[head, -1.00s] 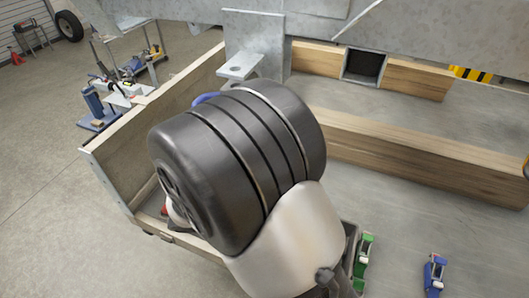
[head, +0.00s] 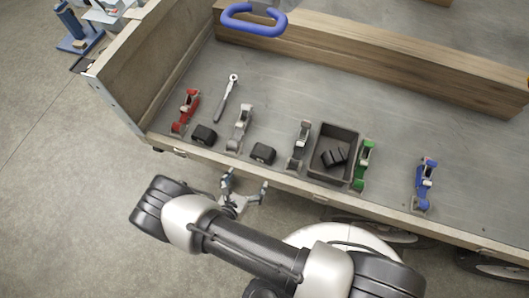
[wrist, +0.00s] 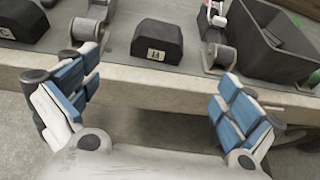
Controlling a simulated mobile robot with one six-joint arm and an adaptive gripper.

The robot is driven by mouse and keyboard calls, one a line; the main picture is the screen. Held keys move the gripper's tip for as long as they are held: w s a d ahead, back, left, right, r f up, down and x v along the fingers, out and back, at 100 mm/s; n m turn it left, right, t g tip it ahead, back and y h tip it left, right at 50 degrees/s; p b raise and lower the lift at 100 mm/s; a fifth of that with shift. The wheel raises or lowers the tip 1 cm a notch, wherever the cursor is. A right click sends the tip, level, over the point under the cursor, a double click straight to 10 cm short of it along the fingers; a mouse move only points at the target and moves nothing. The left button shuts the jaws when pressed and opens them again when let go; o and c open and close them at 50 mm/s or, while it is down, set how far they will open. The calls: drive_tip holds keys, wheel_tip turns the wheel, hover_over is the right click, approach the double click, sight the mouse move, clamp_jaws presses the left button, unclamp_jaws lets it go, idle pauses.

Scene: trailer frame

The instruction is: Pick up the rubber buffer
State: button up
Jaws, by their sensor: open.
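Two black rubber buffers sit on the grey trailer deck near its front edge. The left buffer (head: 203,135) lies between the red and grey ratchets; the right buffer (head: 263,153) lies between two grey ratchets. In the wrist view the right buffer (wrist: 157,40) is ahead, between the fingers' lines, with a small pale label on its front; the left buffer (wrist: 22,22) is cut off at the upper left. My gripper (head: 245,186) is open and empty, just outside the deck edge, apart from both. Its blue-padded fingers (wrist: 155,88) show spread in the wrist view.
A dark bin (head: 316,171) with black pieces inside stands right of the right buffer. Red (head: 185,112), grey (head: 240,128), dark grey (head: 300,145), green (head: 364,164) and blue (head: 425,184) ratchets line the deck. The deck rim (wrist: 140,86) lies between gripper and buffers.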

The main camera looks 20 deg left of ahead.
sight(263, 153)
drive_tip(key=b+x, duration=0.1)
drive_tip(key=x, duration=0.9)
drive_tip(key=shift+d, duration=0.15)
drive_tip(key=b+x, duration=0.1)
drive_tip(key=x, duration=0.4)
drive_tip(key=shift+w, duration=0.35)
drive_tip(key=shift+c, duration=0.4)
drive_tip(key=c, duration=1.3)
wheel_tip(263, 153, up, 20)
drive_tip(key=p, duration=0.4)
drive_tip(key=shift+s, duration=0.1)
